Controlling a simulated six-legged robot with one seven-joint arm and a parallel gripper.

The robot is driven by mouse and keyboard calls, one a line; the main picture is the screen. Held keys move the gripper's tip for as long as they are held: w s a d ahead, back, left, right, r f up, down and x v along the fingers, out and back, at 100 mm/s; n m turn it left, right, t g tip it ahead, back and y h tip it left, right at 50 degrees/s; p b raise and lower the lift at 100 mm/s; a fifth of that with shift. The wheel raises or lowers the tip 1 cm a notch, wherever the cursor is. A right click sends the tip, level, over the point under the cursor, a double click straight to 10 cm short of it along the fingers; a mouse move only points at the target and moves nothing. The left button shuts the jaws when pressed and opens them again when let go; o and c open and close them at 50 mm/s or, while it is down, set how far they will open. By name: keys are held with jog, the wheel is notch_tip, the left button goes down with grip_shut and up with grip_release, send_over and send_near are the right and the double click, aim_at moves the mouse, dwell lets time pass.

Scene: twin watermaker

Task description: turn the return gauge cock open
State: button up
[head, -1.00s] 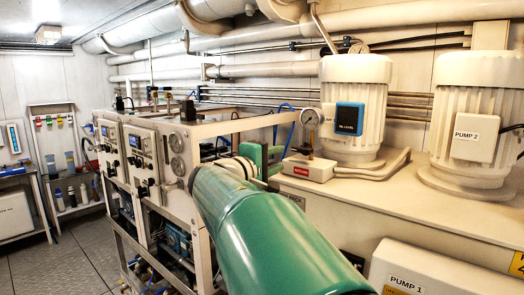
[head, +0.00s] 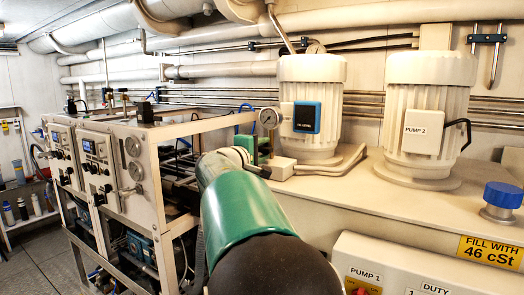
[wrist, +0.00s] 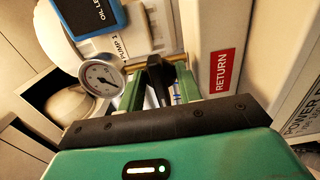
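The return gauge (wrist: 101,80) has a white round dial and shows beside my gripper in the wrist view. It also stands on a pale block in the head view (head: 269,118). A red RETURN label (wrist: 222,70) is on the block face to the right in the wrist view. A black lever (wrist: 157,80), apparently the cock's handle, lies between my green fingers. My gripper (wrist: 160,88) looks open, its fingers apart on either side of the lever; contact cannot be made out. In the head view my arm hides most of my gripper, and the cock cannot be made out.
Two white pump motors (head: 311,110) (head: 428,115) stand on the tank top right of the gauge. A blue cap (head: 502,195) is at far right. A metal frame with panels (head: 125,165) stands left of my arm. Pipes run along the back wall.

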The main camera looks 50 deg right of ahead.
grip_shut()
jog(key=shift+m, duration=0.3)
jog(key=m, duration=1.7)
jog(key=shift+m, duration=0.3)
dwell(0.4)
